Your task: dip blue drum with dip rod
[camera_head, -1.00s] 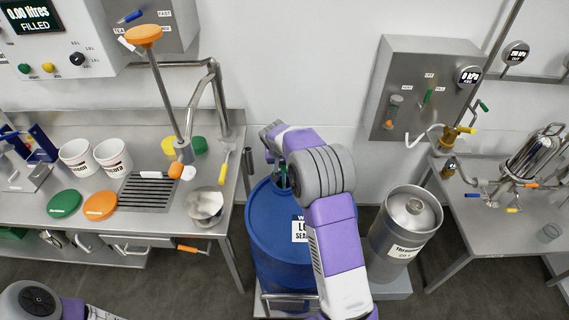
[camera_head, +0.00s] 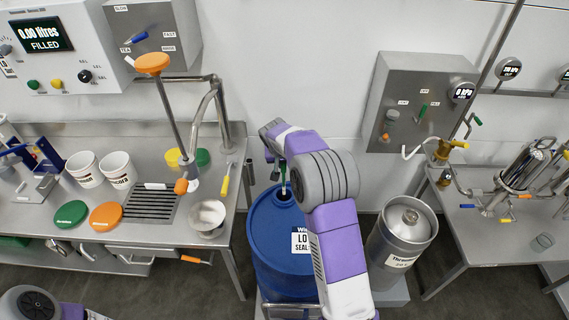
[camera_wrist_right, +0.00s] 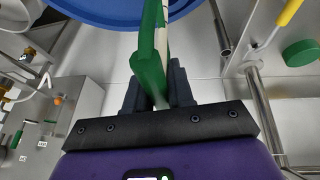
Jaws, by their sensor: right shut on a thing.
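How deep the rod's tip sits is hidden. My left gripper is out of view.
The left bench holds white tubs (camera_head: 118,168), green and orange lids (camera_head: 105,216), a funnel (camera_head: 208,217) and a bent pipe. A steel keg (camera_head: 405,232) stands close at the drum's right. A grey control box (camera_head: 418,100) is on the wall behind.

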